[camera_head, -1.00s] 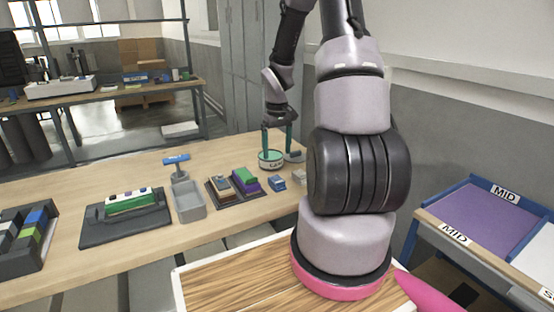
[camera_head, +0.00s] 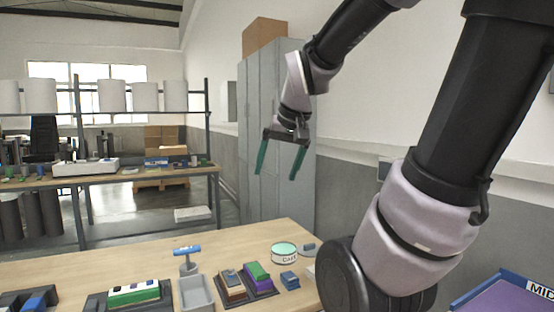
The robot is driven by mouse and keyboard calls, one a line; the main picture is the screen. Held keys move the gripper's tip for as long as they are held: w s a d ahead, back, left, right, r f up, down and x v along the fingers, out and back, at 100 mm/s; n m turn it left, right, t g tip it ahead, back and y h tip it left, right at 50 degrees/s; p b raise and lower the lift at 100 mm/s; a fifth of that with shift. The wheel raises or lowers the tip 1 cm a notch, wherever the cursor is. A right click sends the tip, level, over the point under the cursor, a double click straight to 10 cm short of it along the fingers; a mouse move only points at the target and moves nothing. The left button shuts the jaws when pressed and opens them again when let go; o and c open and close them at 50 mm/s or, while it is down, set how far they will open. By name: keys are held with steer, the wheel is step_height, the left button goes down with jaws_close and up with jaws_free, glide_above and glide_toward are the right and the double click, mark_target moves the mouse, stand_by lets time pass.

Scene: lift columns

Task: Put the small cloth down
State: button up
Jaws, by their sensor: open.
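My gripper (camera_head: 275,176) is raised well above the workbench (camera_head: 240,236). Its two green fingers are spread wide and nothing shows between them. I cannot pick out a small cloth with certainty. A small blue item (camera_head: 289,281) lies on the bench, right of a dark tray (camera_head: 265,293) with purple, green and tan blocks. A small grey-blue item (camera_head: 309,247) lies beside a round labelled tin (camera_head: 284,254) with a pale green top, below my gripper. Either is too small to tell as cloth.
A grey open bin (camera_head: 196,294) stands left of the dark tray, with a blue-topped stand (camera_head: 187,259) behind it. Grey lockers (camera_head: 257,125) stand behind. A purple-surfaced tray (camera_head: 500,298) is at lower right.

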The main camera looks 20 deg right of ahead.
steer(key=s+a+r+t+y, duration=0.1)
steer(key=s+a+r, duration=0.1)
steer(key=s, duration=0.3)
steer(key=shift+a+r+m, duration=0.2)
steer(key=shift+r+m, duration=0.1)
steer(key=shift+r, duration=0.15)
steer(key=shift+s, duration=0.1)
steer(key=shift+w+d, duration=0.1)
steer(key=shift+w, duration=0.15)
steer(key=shift+c, duration=0.5)
steer(key=n+g+h, duration=0.2)
steer(key=n+g, duration=0.3)
steer(key=g, duration=0.2)
glide_above(290, 276)
step_height(290, 276, down, 34)
steer(key=shift+f, duration=4.45)
